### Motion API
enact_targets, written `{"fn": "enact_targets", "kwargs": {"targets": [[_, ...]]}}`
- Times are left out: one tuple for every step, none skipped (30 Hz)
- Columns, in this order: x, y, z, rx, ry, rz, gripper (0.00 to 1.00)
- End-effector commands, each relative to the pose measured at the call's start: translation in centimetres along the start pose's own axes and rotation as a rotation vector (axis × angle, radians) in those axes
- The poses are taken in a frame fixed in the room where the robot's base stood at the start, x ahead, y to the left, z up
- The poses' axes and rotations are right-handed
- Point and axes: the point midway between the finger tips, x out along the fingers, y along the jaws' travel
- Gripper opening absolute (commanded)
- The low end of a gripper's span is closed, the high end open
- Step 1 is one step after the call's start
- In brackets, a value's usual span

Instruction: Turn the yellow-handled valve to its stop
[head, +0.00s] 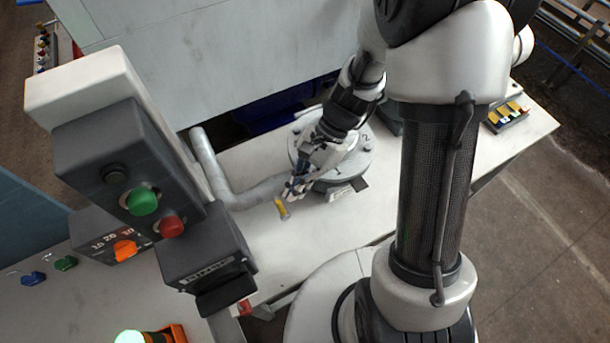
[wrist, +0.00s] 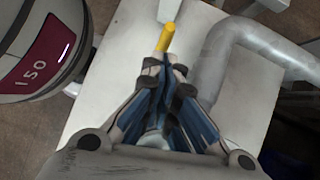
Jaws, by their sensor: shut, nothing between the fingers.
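The yellow valve handle (head: 282,208) shows in the head view just below my gripper's fingertips, near the grey pipe over the white table. My gripper (head: 293,192) is shut and empty, reaching down from the upper right. In the wrist view the yellow handle (wrist: 166,37) sticks out just beyond the fingertips of my gripper (wrist: 165,66). The handle is beside or touching the tips; I cannot tell which. The valve body is mostly hidden behind the fingers.
A grey pipe (head: 207,165) bends along the table (head: 235,222) to a round flanged disc (head: 358,168). A control box with green (head: 143,200) and red (head: 172,225) buttons stands at left. A small button panel (head: 508,117) sits at the right. The table's front middle is clear.

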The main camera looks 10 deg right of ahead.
Motion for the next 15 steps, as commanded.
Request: {"fn": "enact_targets", "kwargs": {"targets": [[0.63, 0.04, -0.05, -0.001, 0.0, 0.002, 0.0], [0.82, 0.03, -0.03, -0.001, 0.0, 0.002, 0.0], [1.0, 0.01, -0.01, -0.001, 0.0, 0.001, 0.0], [1.09, 0.0, 0.01, -0.001, 0.0, 0.001, 0.0], [1.15, 0.0, 0.02, -0.002, 0.0, 0.0, 0.0], [1.19, 0.0, 0.03, -0.002, 0.0, 0.0, 0.0], [1.19, -0.01, 0.03, -0.002, 0.0, 0.0, 0.0], [1.19, -0.01, 0.03, -0.002, 0.001, 0.0, 0.0], [1.18, -0.01, 0.04, -0.002, 0.001, 0.0, 0.0], [1.16, -0.01, 0.04, -0.002, 0.001, 0.0, 0.0], [1.16, -0.01, 0.04, -0.002, 0.001, 0.0, 0.0], [1.15, 0.0, 0.04, -0.002, 0.001, 0.0, 0.0], [1.15, 0.0, 0.04, -0.002, 0.001, 0.0, 0.0], [1.15, 0.0, 0.04, -0.002, 0.001, 0.0, 0.0], [1.14, -0.01, 0.04, -0.002, 0.001, 0.0, 0.0]]}}
